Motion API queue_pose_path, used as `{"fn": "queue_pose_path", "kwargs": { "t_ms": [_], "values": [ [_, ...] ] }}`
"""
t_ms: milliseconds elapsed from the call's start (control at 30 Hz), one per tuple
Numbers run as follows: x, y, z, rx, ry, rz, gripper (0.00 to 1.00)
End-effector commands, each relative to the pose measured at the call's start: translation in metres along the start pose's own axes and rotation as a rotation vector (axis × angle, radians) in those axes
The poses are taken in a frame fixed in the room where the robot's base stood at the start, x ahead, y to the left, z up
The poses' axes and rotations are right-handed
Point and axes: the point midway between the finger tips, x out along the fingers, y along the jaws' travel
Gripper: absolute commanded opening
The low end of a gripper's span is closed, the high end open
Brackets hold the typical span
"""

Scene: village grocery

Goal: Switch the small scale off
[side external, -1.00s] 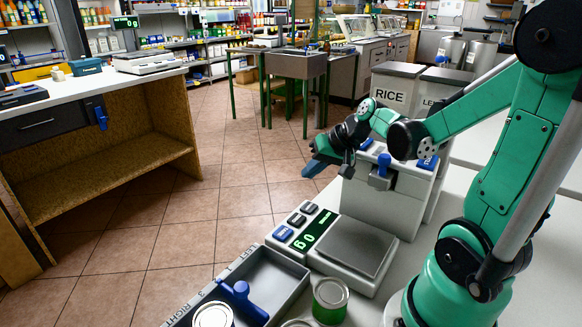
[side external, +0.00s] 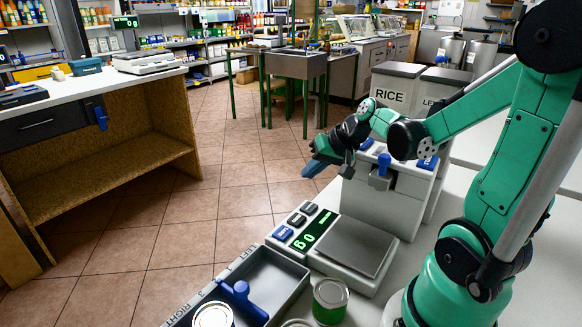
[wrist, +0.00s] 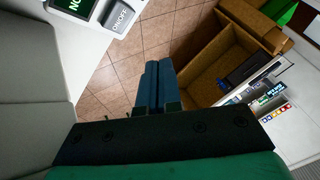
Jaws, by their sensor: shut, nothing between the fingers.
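The small scale (side external: 350,246) stands on the white counter, with a grey square pan. Its green display (side external: 314,231) is lit and shows digits. My gripper (side external: 312,169) is shut and empty, in the air beyond the scale, touching nothing. In the wrist view its blue fingers (wrist: 153,84) lie together over the floor. A dark ON/OFF button (wrist: 122,15) and part of a lit green display (wrist: 76,5) show at the upper left, probably the scale's.
A grey box with a blue lever (side external: 383,170) stands right of my gripper. A grey tray (side external: 272,268) with a blue handle and several cans, one green (side external: 330,300), are in front of the scale. Across the floor is a wooden-sided counter (side external: 150,120). Floor space lies between.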

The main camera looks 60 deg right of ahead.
Motion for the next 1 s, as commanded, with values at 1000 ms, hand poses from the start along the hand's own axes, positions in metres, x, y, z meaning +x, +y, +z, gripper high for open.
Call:
{"fn": "queue_pose_path", "kwargs": {
  "t_ms": [1000],
  "values": [
    [-0.026, -0.014, -0.014, 0.0, 0.0, 0.0, 0.0]
  ]
}}
